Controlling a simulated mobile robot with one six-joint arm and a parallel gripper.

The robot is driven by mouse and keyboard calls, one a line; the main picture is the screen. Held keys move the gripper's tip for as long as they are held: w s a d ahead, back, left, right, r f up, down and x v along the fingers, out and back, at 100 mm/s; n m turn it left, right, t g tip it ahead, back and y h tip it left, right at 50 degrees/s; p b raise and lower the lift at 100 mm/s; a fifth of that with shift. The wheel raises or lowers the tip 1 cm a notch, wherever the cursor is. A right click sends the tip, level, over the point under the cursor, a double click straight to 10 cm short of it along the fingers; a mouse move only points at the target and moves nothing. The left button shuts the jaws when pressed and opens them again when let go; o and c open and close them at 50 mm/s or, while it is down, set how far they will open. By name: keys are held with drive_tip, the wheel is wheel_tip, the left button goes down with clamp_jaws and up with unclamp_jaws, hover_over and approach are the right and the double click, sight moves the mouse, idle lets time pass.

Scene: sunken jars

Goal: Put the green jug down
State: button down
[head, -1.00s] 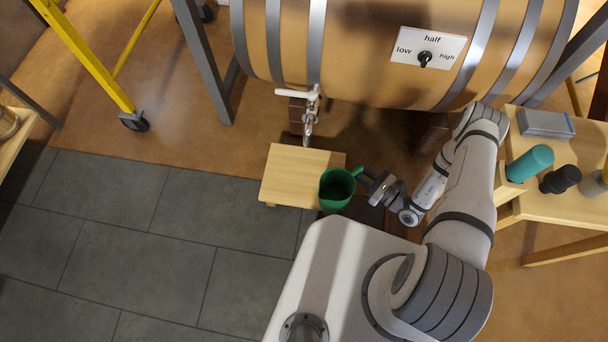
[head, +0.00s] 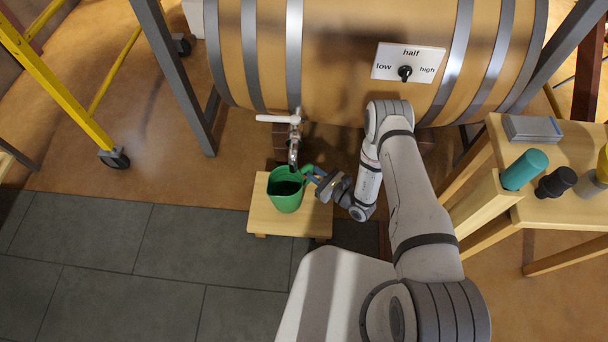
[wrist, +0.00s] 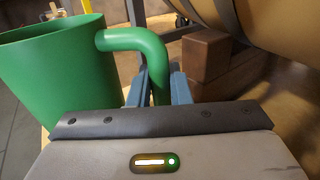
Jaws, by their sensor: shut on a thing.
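The green jug (head: 286,195) is upright over the small wooden stand (head: 258,219), just below the barrel's tap (head: 294,140). My gripper (head: 316,176) is at the jug's right side, shut on its handle. In the wrist view the green jug (wrist: 58,72) fills the left, and its handle (wrist: 140,42) runs down between the blue-grey fingers (wrist: 157,88). Whether the jug's base touches the stand cannot be told. The jug's inside looks dark.
The large barrel (head: 345,50) with a low-half-high dial (head: 405,72) stands behind. A wooden table (head: 560,207) at right holds a teal cylinder (head: 524,169), a dark one (head: 557,182) and a grey box (head: 532,129). A yellow frame (head: 60,85) stands at left. The grey tiles are clear.

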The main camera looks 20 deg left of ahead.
drive_tip(key=shift+x, duration=1.1)
drive_tip(key=shift+a+f+b, duration=0.15)
drive_tip(key=shift+f+b, duration=0.95)
drive_tip(key=shift+f, duration=0.6)
drive_tip(key=shift+f, duration=0.15)
drive_tip(key=c, duration=1.3)
unclamp_jaws()
drive_tip(key=shift+c, duration=0.2)
drive_tip(key=shift+r, duration=0.2)
drive_tip(key=p+v, duration=0.3)
drive_tip(key=v, duration=0.9)
drive_tip(key=shift+f, duration=0.15)
